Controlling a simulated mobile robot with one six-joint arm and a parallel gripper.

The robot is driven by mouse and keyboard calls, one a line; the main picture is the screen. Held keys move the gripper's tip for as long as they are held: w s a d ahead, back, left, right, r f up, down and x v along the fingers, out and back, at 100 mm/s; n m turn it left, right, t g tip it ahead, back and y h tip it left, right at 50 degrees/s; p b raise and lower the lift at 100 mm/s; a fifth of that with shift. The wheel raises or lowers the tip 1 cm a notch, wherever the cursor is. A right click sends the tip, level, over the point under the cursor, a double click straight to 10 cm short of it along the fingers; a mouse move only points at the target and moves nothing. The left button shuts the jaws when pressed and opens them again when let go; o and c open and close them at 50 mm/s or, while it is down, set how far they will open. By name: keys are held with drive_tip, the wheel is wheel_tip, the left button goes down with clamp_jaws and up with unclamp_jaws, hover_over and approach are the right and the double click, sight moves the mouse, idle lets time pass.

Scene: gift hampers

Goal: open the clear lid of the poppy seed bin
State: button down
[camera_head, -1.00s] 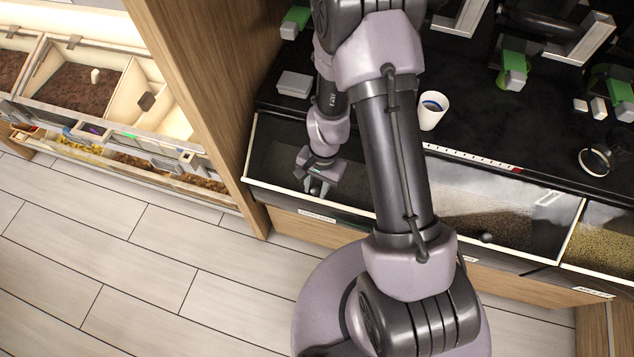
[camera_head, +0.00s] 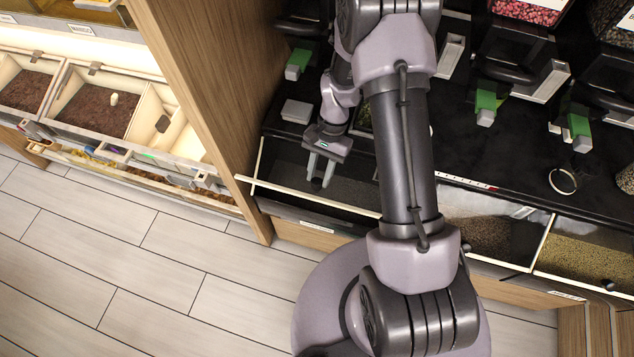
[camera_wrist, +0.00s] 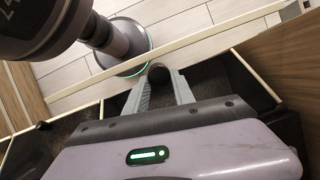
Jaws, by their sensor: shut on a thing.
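The leftmost bin (camera_head: 300,215) in the counter, with a clear lid and dark contents, appears to be the poppy seed bin; its label is too small to read. The lid's pale front edge (camera_head: 255,184) sticks out left past the bin's side and stands apart from the bin front, so the lid looks partly raised. My gripper (camera_head: 321,178) is over this lid near its front edge. In the wrist view, my gripper (camera_wrist: 158,90) is shut on a dark round knob (camera_wrist: 159,72) beside the pale lid edge (camera_wrist: 205,36).
A wooden side panel (camera_head: 205,90) stands close on the left. More seed bins (camera_head: 590,262) lie to the right. Dispensers with green parts (camera_head: 486,105) stand behind on the black counter, with a metal ring (camera_head: 563,181). The tiled floor (camera_head: 130,270) in front is clear.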

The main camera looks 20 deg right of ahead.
sight(322, 175)
drive_tip(key=w+d+r, duration=0.1)
drive_tip(key=w+d+r+p, duration=0.1)
drive_tip(key=w+r, duration=0.1)
drive_tip(key=shift+r, duration=0.1)
drive_tip(key=shift+w+d+r+p, duration=0.2)
drive_tip(key=shift+w+d+p, duration=0.15)
drive_tip(key=shift+w+p, duration=0.1)
drive_tip(key=c, duration=2)
unclamp_jaws()
drive_tip(key=shift+w, duration=0.15)
drive_tip(key=o, duration=0.7)
drive_tip(key=shift+s+a, duration=0.2)
drive_tip(key=shift+a, duration=0.15)
drive_tip(key=shift+o, duration=1.2)
drive_tip(key=shift+d, duration=0.2)
